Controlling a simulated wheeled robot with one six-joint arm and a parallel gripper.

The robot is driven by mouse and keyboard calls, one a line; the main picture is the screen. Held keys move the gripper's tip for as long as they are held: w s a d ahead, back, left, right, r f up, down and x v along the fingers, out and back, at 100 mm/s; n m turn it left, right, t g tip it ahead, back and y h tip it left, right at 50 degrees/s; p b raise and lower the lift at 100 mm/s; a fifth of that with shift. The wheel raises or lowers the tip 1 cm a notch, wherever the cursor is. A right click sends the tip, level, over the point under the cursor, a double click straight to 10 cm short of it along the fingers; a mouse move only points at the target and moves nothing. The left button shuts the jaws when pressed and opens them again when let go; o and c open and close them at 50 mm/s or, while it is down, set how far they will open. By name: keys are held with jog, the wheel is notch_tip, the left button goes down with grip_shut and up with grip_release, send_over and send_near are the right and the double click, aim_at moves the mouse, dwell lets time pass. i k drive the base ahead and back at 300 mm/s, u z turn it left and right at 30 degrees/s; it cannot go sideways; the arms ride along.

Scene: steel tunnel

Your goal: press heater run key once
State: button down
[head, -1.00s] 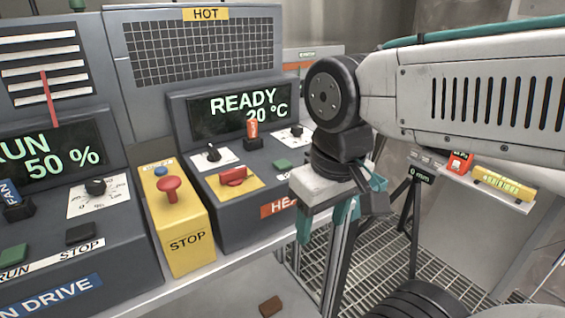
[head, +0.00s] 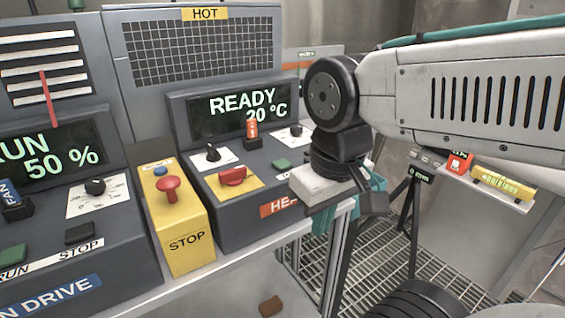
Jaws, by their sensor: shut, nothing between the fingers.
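The heater console (head: 240,215) shows READY 20 °C on its display (head: 237,112). A small green key (head: 282,165) sits on its sloped panel, just left of my gripper; its own label is not readable, so I cannot confirm it is the run key. My gripper (head: 325,220) points down, shut and empty, in front of the console's right end. It appears apart from the green key. The gripper hides the panel's lower right part and the end of the orange label starting "HE" (head: 277,206).
The panel also carries a red switch (head: 233,176), black knobs and an orange-tagged switch (head: 252,131). A yellow STOP box (head: 187,235) with a red button stands left, beside the fan drive console (head: 75,255). A small shelf (head: 490,180) is at right. Grating covers the floor.

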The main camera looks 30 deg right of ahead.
aim_at(281, 164)
jog(key=z, duration=1.65)
jog(key=k, duration=0.65)
jog(key=u, duration=1.6)
